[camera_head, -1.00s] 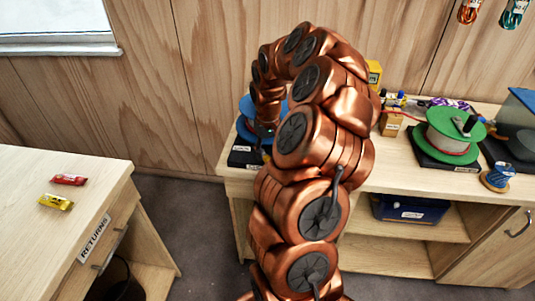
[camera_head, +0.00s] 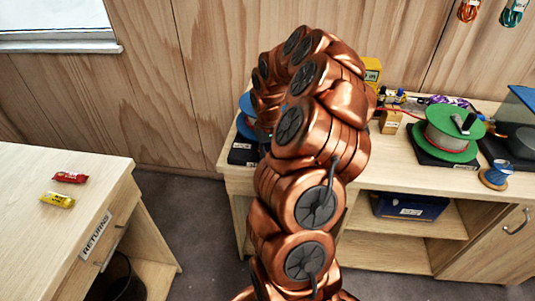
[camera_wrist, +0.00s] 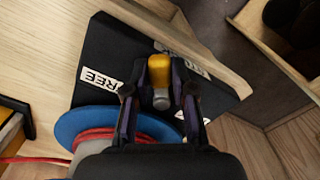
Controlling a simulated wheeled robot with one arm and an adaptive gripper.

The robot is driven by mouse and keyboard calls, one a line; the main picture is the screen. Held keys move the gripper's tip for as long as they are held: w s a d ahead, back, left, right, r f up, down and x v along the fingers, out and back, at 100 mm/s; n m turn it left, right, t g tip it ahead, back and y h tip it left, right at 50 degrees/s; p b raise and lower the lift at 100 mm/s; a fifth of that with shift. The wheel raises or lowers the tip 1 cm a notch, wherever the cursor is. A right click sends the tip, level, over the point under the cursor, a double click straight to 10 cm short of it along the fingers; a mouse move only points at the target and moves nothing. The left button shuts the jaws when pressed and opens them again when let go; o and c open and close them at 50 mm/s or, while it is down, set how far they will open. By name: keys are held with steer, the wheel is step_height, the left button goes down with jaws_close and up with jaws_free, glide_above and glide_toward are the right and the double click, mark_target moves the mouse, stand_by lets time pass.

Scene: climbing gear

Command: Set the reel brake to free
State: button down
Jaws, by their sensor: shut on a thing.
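In the wrist view my gripper (camera_wrist: 160,92) is shut on the brake lever (camera_wrist: 158,69), which has a yellow grip and a grey stem, between the two dark fingers. The lever stands over the reel's black base (camera_wrist: 118,55). A white FREE label (camera_wrist: 99,81) lies on the base to the left of the lever. A second white label (camera_wrist: 182,57) is partly covered by the lever and a finger, and I cannot read it whole. The blue reel (camera_wrist: 82,124) with red cord sits below. In the head view my arm hides the gripper and most of the blue reel (camera_head: 247,104).
A blue bin (camera_head: 408,207) is on the shelf below. The returns desk (camera_head: 60,240) is at left.

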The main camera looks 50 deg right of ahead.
steer(key=shift+d+f+n+b, duration=0.25)
steer(key=shift+n+b, duration=0.15)
steer(key=shift+b, duration=0.45)
steer(key=shift+s+d+r+n+b, duration=0.2)
steer(key=shift+n+b, duration=0.4)
steer(key=shift+n, duration=0.2)
steer(key=c, duration=1)
jaws_free()
steer(key=shift+o, duration=0.2)
steer(key=shift+r, duration=0.1)
step_height(320, 180, up, 12)
